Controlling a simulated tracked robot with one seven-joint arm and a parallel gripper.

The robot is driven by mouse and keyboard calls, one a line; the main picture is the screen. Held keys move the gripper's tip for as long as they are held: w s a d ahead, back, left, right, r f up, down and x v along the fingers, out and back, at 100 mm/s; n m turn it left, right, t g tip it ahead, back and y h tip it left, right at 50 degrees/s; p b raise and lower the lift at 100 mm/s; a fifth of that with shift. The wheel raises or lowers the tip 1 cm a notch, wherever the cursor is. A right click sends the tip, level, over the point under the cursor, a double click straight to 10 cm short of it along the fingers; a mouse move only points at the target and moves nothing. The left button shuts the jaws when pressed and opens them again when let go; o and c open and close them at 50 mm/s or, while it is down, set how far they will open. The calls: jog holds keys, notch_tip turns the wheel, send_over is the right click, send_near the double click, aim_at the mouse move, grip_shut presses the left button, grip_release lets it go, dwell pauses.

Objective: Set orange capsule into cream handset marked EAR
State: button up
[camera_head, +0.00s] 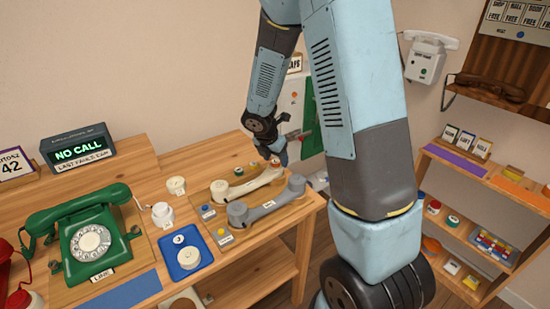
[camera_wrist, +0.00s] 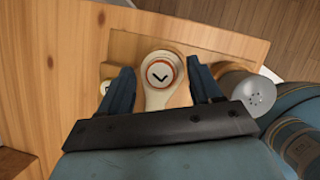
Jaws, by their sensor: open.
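The cream handset (camera_head: 245,185) lies on a wooden stand on the table. Its cup end (camera_wrist: 150,62) shows between my fingers in the wrist view. A round disc with an orange rim, a pale face and a dark chevron, apparently the orange capsule (camera_wrist: 161,75), sits in that cup. I cannot tell how deep it sits. My gripper (camera_wrist: 160,88) is open, with one finger on each side of the cup and a gap to each. In the head view my gripper (camera_head: 277,158) is at the far right end of the handset. The EAR marking is not readable.
A grey handset (camera_head: 265,207) lies close in front, its perforated end (camera_wrist: 250,92) just right of my fingers. A blue tray (camera_head: 186,258) with white round parts, a white jar (camera_head: 163,214) and a green dial phone (camera_head: 92,240) stand to the left. The table edge is close.

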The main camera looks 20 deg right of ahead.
jog(key=shift+r, duration=0.1)
jog(key=v, duration=1.3)
jog(key=shift+s+a+r, duration=0.15)
jog(key=s+d+r+m+t+y, duration=0.1)
jog(key=s+d+r+m, duration=0.1)
jog(key=s+r+m, duration=0.5)
jog(key=s+d+r+m+t+y, duration=0.1)
jog(key=s+r+m, duration=0.7)
jog(key=s+m, duration=0.9)
jog(key=shift+s+d+r+m+t+y, duration=0.2)
jog(key=shift+s+d+m+t+y, duration=0.15)
jog(key=shift+d+m+y, duration=0.5)
